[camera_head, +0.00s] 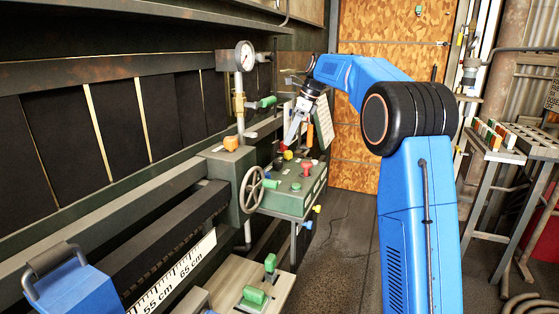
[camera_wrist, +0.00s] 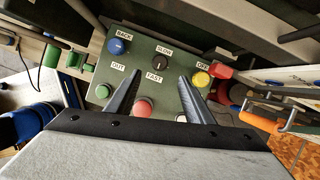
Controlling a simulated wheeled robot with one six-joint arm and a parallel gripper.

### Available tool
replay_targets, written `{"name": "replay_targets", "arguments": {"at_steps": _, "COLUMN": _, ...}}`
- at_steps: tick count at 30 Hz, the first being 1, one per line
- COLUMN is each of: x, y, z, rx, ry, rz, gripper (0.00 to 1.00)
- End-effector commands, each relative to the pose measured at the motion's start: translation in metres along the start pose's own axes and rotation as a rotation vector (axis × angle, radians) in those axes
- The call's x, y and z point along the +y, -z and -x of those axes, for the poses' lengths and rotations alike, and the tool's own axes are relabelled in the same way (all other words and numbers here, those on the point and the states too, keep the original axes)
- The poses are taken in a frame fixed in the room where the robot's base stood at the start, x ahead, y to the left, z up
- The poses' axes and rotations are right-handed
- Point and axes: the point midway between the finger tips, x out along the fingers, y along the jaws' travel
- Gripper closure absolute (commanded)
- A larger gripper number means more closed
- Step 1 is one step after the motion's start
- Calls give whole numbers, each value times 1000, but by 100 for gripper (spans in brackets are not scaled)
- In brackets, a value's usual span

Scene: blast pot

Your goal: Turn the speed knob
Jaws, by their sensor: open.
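The speed knob (camera_wrist: 160,62) is a round black knob with a pale mark, between the labels SLOW and FAST on the green control panel (camera_wrist: 135,50). Whether the fingers touch the panel cannot be told. In the head view my gripper (camera_head: 287,144) points down over the back of the control panel (camera_head: 290,203). I cannot make out the knob for certain there.
A blue button (camera_wrist: 117,46), a yellow button (camera_wrist: 201,78) and a red button (camera_wrist: 143,108) surround the knob. A handwheel (camera_head: 252,189) is on the panel box's left side. A pressure gauge (camera_head: 245,56) stands behind. An orange-handled tool (camera_wrist: 262,123) hangs at the right.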

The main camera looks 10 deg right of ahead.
Motion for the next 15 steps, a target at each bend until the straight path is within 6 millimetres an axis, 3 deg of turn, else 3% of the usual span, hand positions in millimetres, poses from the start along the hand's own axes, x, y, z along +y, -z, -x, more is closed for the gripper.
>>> {"name": "replay_targets", "arguments": {"at_steps": 15, "x": 0, "y": 0, "z": -88, "rx": 1, "ry": -2, "rz": -1, "gripper": 52}}
